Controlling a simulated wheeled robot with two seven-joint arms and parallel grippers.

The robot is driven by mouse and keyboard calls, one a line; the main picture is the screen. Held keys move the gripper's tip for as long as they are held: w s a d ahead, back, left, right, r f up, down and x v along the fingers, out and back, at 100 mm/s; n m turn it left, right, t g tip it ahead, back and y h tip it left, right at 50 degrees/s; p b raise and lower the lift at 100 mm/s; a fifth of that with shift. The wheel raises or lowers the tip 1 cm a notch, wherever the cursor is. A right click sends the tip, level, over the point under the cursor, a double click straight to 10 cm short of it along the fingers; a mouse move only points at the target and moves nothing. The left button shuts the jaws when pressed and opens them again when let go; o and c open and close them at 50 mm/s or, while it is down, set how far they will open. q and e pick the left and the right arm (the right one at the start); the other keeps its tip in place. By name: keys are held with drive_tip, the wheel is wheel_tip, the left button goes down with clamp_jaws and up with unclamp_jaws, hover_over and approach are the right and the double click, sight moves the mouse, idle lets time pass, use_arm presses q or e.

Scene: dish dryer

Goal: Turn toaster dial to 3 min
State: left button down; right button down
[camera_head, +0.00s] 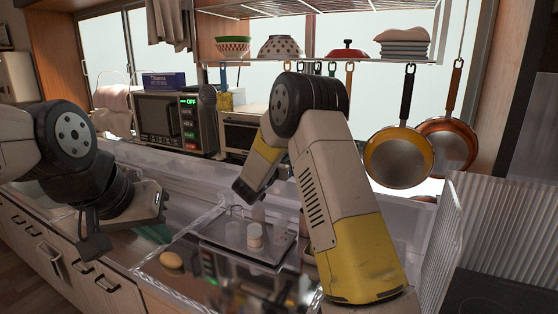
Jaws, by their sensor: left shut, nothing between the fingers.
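The toaster (240,134) is a small oven with a dark glass front on the back counter. My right arm crosses in front of its right side, and I cannot make out its dial. My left gripper (93,247) is at the left, over the front edge of the counter. It is shut and empty, well apart from the toaster. My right gripper (244,191) points down in front of and below the toaster. It is small and dark here, and I cannot tell whether its fingers are apart.
A microwave (160,121) with a green OFF display stands left of the toaster. A tray (276,254) with small white containers lies on the counter below my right gripper. Pans (398,157) hang at the right, under a shelf (300,59) with bowls.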

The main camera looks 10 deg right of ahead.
idle(0.3)
drive_tip(key=m, duration=0.7)
drive_tip(key=f+m, duration=0.1)
drive_tip(key=m, duration=0.6)
drive_tip(key=d+f+m, duration=0.1)
drive_tip(key=m, duration=0.6)
drive_tip(key=shift+s+d, duration=0.1)
drive_tip(key=shift+s, duration=0.3)
drive_tip(key=shift+m, duration=0.3)
drive_tip(key=shift+f, duration=0.1)
drive_tip(key=c, duration=1.5)
unclamp_jaws()
